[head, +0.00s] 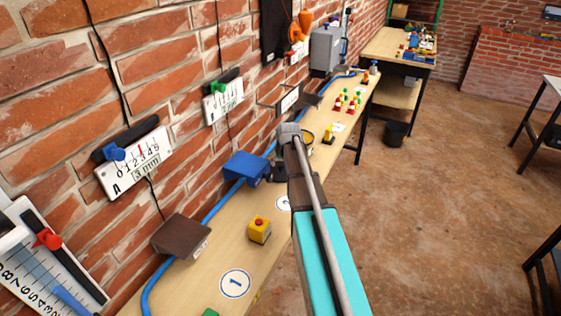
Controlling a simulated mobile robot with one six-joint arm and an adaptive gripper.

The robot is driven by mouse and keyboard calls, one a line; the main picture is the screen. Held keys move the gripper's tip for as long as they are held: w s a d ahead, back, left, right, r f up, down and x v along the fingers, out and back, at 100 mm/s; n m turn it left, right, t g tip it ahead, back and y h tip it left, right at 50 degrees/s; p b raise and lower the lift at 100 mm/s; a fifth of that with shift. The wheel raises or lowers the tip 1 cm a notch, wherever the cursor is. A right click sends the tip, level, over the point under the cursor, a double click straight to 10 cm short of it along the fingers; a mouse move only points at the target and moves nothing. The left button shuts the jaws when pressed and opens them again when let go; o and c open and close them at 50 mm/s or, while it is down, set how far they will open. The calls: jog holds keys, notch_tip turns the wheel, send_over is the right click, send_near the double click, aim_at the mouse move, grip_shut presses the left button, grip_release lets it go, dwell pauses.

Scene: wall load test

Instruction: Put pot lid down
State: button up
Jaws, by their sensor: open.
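I cannot make out a pot lid in the head view. My arm reaches up from the bottom over the long wooden bench and ends in a grey wrist part. The jaws of my gripper do not show; the arm hides what is beyond and below it. A small round thing with a yellowish rim (307,138) shows just right of the wrist, partly covered, and I cannot tell what it is. Small dark parts (279,172) show left of the arm beside a blue box (247,168); I cannot tell what they belong to.
The long bench (215,278) runs along a brick wall. Gauges hang on the wall. The floor (440,190) to the right is mostly clear.

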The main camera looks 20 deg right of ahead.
jog(key=p+v, duration=0.7)
jog(key=v, duration=0.2)
jog(key=shift+p, duration=0.4)
jog(key=shift+r, duration=0.1)
dwell(0.8)
